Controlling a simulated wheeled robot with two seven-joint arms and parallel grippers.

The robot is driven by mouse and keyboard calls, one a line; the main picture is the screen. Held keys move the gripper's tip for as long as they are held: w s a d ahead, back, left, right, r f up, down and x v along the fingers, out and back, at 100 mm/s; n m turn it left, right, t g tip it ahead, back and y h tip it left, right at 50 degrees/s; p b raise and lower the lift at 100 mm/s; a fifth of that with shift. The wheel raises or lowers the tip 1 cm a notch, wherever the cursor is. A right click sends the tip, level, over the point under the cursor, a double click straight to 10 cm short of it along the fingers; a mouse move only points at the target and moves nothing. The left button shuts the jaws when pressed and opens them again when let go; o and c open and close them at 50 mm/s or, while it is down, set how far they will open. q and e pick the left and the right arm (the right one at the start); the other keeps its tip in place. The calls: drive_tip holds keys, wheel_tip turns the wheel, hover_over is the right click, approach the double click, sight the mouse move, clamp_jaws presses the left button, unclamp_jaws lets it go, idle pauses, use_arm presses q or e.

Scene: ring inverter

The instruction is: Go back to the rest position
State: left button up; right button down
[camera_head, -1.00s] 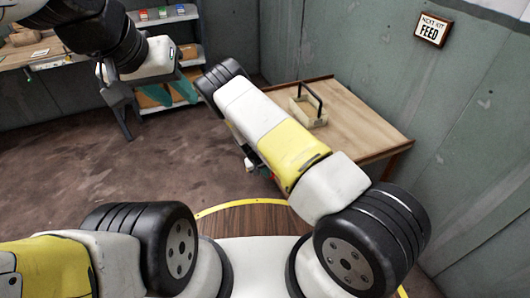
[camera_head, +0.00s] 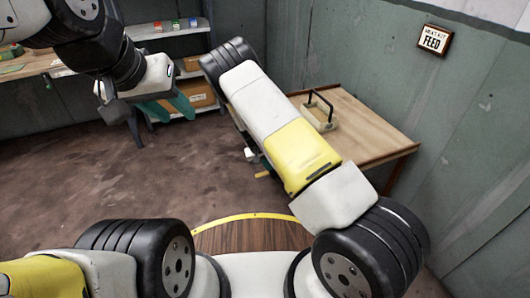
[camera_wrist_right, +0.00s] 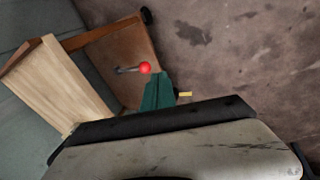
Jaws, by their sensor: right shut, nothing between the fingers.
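My left gripper (camera_head: 170,108) shows in the head view at upper left, in front of the shelf. Its two teal fingers are apart with nothing seen between them. My right arm reaches up and left across the middle of the head view. Its gripper is mostly hidden there behind my own arm links. In the right wrist view my right gripper (camera_wrist_right: 157,92) has its teal fingers together and empty. A red ball (camera_wrist_right: 145,67) on a short grey rod appears just beyond the fingertips; I cannot tell whether they touch.
A wooden table (camera_head: 365,125) at right carries a light tray (camera_head: 322,118) with a dark handle. A shelf (camera_head: 185,68) holds cardboard boxes and small coloured items. A sign (camera_head: 434,40) hangs on the wall. The brown floor (camera_head: 75,175) at left is open.

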drive_tip(key=shift+a, duration=0.1)
idle(0.3)
drive_tip(key=shift+r, duration=0.1)
drive_tip(key=s+d+r+m+y, duration=0.1)
drive_tip(key=s+r+y, duration=0.15)
drive_tip(key=r, duration=0.85)
drive_tip(key=s+d+r+m+t+y, duration=0.15)
drive_tip(key=s+r, duration=0.25)
drive_tip(key=r, duration=0.8)
drive_tip(key=s+d+r+g+y, duration=0.1)
drive_tip(key=s+d+r, duration=0.15)
drive_tip(key=r, duration=0.85)
drive_tip(key=s+d+r+t, duration=0.1)
drive_tip(key=s+r+t, duration=0.1)
drive_tip(key=s+r, duration=0.4)
drive_tip(key=s+d+r+t, duration=0.1)
drive_tip(key=s+r, duration=0.6)
drive_tip(key=s, duration=1)
drive_tip(key=shift+s+d+t+y, duration=0.15)
drive_tip(key=shift+d+t+y, duration=0.2)
drive_tip(key=shift+d, duration=0.4)
drive_tip(key=shift+r+n, duration=0.1)
drive_tip(key=shift+n, duration=0.15)
